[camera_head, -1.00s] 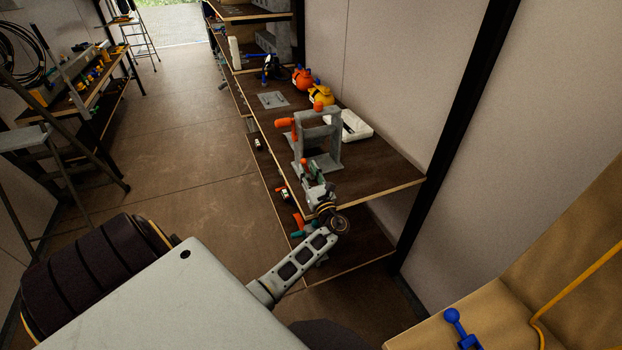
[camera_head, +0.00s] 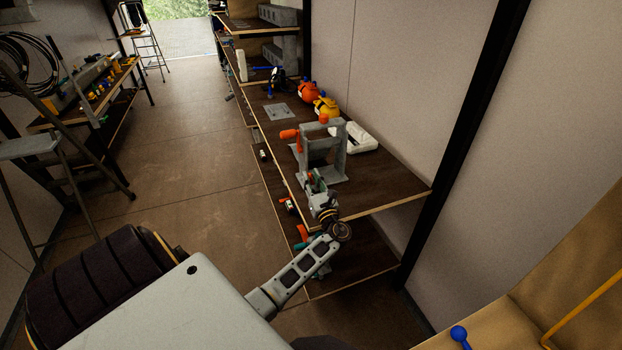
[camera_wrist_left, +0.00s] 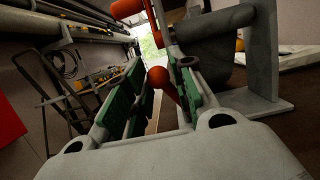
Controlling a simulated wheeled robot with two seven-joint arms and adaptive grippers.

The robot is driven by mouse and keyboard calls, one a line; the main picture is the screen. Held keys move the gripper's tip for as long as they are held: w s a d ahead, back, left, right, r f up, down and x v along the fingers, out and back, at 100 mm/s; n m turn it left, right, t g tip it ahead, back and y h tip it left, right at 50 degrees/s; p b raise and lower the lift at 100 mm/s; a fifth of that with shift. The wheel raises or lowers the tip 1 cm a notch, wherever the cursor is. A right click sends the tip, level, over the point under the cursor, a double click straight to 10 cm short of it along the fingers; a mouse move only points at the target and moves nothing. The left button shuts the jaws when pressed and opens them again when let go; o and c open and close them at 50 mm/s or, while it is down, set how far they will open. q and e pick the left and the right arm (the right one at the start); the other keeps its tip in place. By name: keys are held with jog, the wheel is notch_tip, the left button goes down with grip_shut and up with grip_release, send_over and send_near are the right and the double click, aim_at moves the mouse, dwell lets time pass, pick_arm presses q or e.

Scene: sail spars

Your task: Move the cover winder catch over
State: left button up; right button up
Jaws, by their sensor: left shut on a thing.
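The cover winder (camera_head: 343,160) is a grey upright frame near the front of the dark bench, with an orange crank handle (camera_head: 289,134) on its left side. Its catch, a red lever with a ball end, shows in the left wrist view (camera_wrist_left: 158,77). My left gripper (camera_head: 312,178) is at the near side of the winder. In the left wrist view its green-padded fingers (camera_wrist_left: 152,100) stand on either side of the catch and are shut on it. The exact contact is partly hidden. My right gripper is out of view.
Behind the winder lie a white tray (camera_head: 362,138), yellow (camera_head: 325,107) and orange (camera_head: 305,91) round objects and a grey plate (camera_head: 278,112). A lower shelf lies beneath. A wall closes the right side. The floor (camera_head: 190,170) to the left is open.

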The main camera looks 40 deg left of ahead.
pick_arm(q)
jog(key=shift+s+d+f, duration=0.45)
jog(key=shift+d+f, duration=0.1)
jog(key=shift+f, duration=0.05)
jog(key=shift+s+d+f+b, duration=0.4)
jog(key=shift+d+f+b, duration=0.15)
jog(key=shift+f, duration=0.25)
jog(key=shift+c, duration=0.3)
jog(key=shift+d+f, duration=0.1)
jog(key=shift+f, duration=0.1)
